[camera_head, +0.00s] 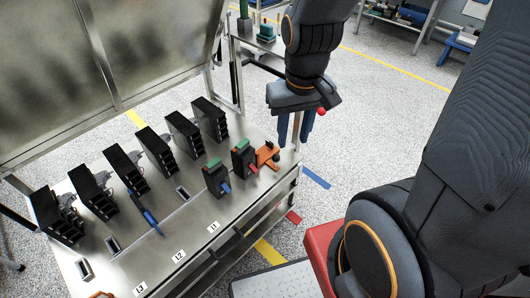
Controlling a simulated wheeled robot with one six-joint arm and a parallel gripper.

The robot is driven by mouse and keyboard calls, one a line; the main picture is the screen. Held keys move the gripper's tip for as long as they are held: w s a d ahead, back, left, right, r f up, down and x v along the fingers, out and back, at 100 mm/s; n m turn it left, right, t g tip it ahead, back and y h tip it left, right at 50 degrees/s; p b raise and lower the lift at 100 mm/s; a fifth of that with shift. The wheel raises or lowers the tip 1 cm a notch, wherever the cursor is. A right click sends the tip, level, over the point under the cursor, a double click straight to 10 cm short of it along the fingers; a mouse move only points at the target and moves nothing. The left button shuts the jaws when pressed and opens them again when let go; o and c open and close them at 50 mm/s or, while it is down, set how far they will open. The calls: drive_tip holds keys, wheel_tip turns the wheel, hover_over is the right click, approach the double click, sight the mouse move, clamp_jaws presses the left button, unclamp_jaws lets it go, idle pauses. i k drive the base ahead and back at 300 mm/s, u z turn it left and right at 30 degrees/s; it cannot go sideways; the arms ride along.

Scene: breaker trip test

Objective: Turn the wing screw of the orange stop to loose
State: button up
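The orange stop (266,158) lies at the right end of the metal bench, beside a black breaker with a green top (242,158). A small dark part, perhaps its wing screw (269,145), stands up on the stop; its angle is too small to tell. My gripper (294,138) points down above and to the right of the stop, near the bench's right edge. Its blue fingers are apart, with nothing seen between them. It appears clear of the stop.
Another breaker with a green top (215,177) and blue lever stands to the left. Several black units (145,165) line the back of the bench, before a tilted panel (90,55). Labels L1, L2 and L3 mark the front edge. Another orange part (101,295) shows at the bottom edge.

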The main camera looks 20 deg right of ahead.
sight(270, 145)
drive_tip(key=u, duration=0.3)
drive_tip(key=k, duration=0.75)
drive_tip(key=u, duration=0.55)
drive_tip(key=k, duration=0.4)
drive_tip(key=z, duration=0.9)
drive_tip(key=i, duration=1.4)
drive_tip(key=u, duration=0.3)
